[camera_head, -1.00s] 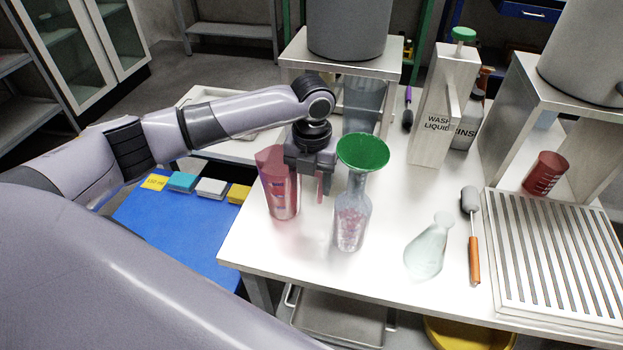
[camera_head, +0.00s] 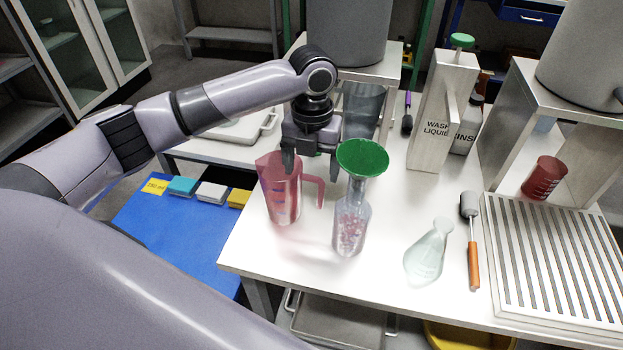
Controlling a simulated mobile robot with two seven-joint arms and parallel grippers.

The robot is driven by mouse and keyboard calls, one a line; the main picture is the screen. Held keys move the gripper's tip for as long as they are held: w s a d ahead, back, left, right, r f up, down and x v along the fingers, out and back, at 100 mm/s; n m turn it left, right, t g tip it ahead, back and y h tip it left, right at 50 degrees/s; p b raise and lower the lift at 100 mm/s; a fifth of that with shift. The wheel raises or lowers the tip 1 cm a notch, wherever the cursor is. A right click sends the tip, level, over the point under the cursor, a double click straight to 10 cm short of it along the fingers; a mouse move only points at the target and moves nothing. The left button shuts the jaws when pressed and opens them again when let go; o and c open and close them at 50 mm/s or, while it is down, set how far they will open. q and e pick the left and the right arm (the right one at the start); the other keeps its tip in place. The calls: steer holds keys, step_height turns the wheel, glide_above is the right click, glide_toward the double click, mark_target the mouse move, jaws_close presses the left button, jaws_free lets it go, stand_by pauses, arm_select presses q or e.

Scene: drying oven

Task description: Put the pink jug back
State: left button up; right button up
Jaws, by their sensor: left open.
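The pink jug (camera_head: 282,200) is translucent and stands upright near the left end of the white table, its handle pointing right. My left gripper (camera_head: 311,170) is open just behind and above the jug. One finger is at the jug's rim and the other is above and beyond the handle. I cannot tell whether a finger touches the jug. The gripper holds nothing. My right gripper is not in view.
A bottle (camera_head: 350,228) with a green funnel (camera_head: 362,157) stands close right of the jug. A flask (camera_head: 427,255), brush (camera_head: 472,245), wash-liquid container (camera_head: 440,115), slatted rack (camera_head: 555,260) and red beaker (camera_head: 544,178) are farther right. A blue surface (camera_head: 175,235) lies left.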

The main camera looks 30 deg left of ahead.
arm_select(q)
step_height(320, 180, up, 6)
steer(key=shift+r, duration=0.2)
stand_by(0.5)
